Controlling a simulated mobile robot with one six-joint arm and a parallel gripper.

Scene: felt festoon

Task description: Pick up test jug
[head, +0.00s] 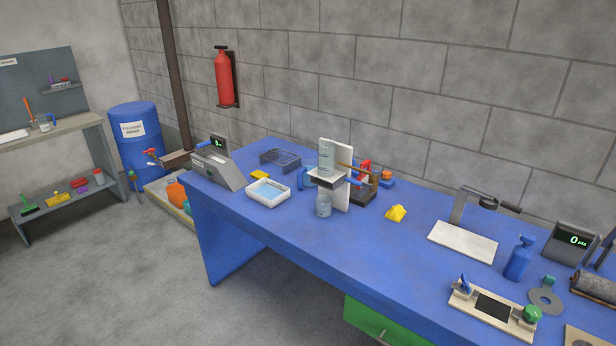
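I cannot tell for sure which vessel is the test jug. A small clear jug-like vessel (45,123) with a bluish part at its side stands on the grey bench at the far left. On the blue table, a clear grey-blue cylinder (327,156) sits high on a white upright stand (341,190), and a similar clear vessel (323,205) stands below it at the stand's foot. My gripper is not in view.
A blue drum (139,145) stands beside the grey bench (75,132). The left floor is open.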

